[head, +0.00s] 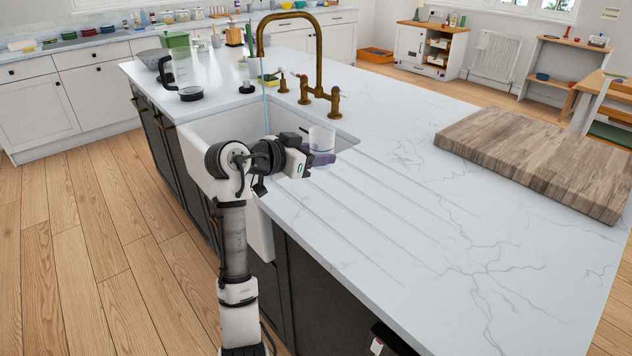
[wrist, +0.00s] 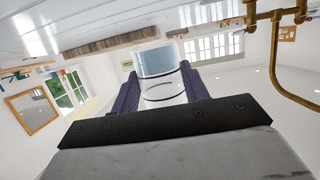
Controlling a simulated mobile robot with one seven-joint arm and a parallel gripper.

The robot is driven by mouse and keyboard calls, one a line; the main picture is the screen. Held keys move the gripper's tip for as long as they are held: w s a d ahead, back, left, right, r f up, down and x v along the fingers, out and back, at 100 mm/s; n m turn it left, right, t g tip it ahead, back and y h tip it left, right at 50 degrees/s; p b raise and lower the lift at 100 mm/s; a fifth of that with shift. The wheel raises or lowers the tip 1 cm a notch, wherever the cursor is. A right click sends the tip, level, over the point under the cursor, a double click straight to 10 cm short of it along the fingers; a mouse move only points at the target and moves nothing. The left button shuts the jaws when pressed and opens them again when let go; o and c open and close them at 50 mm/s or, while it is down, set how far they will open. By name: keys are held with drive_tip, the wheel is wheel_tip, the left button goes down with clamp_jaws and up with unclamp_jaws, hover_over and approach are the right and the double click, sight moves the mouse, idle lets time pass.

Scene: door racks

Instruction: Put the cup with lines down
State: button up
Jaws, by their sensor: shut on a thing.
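The cup with lines (head: 321,138) is pale and see-through, with dark curved lines that show in the wrist view (wrist: 165,90). My gripper (head: 318,160) is shut on the cup, with one purple finger on each side of it. In the head view the cup looks upright, over the right end of the sink next to the grooved part of the counter. I cannot tell whether its base touches anything; the gripper hides part of its lower side.
The white sink (head: 205,140) lies left of the cup, with a brass tap (head: 318,70) behind. The grooved white counter (head: 400,225) to the right is clear. A wooden board (head: 540,160) lies farther right. A blender jug (head: 183,70) stands at the counter's left end.

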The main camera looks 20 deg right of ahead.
wheel_tip(320, 180, down, 8)
drive_tip(key=shift+f+p, duration=0.15)
drive_tip(key=shift+p, duration=0.45)
drive_tip(key=shift+f, duration=0.15)
drive_tip(key=o, duration=1.1)
drive_tip(key=shift+c, duration=0.2)
drive_tip(key=shift+r, duration=0.3)
drive_tip(key=b+v, duration=0.3)
drive_tip(key=v, duration=0.9)
